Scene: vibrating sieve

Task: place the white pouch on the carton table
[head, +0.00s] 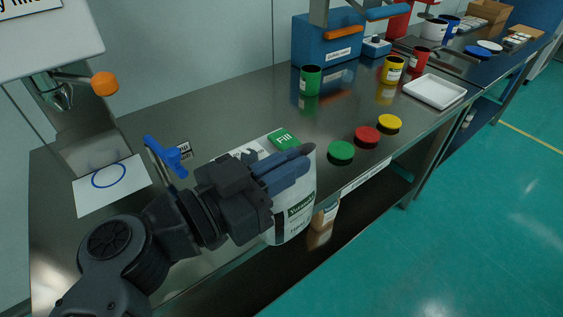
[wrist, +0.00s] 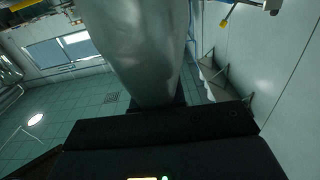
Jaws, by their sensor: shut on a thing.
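The white pouch (head: 297,216) has a green label band and dark print. My gripper (head: 290,172) is shut on it near its top, and the pouch hangs upright at the front edge of the steel bench in the head view. My gripper hides part of the pouch. In the wrist view the pouch (wrist: 145,50) is a grey, shaded shape rising from between the dark jaws (wrist: 160,108). I cannot pick out the carton table for certain; cardboard boxes (head: 488,10) stand on a far bench at the top right.
The steel bench (head: 240,115) holds green (head: 310,80), yellow (head: 393,68) and red (head: 419,59) cups, several coloured lids, a white tray (head: 435,90) and a blue box (head: 328,42). A brown-and-white bag (head: 322,222) is on the lower shelf. The green floor (head: 470,230) at right is clear.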

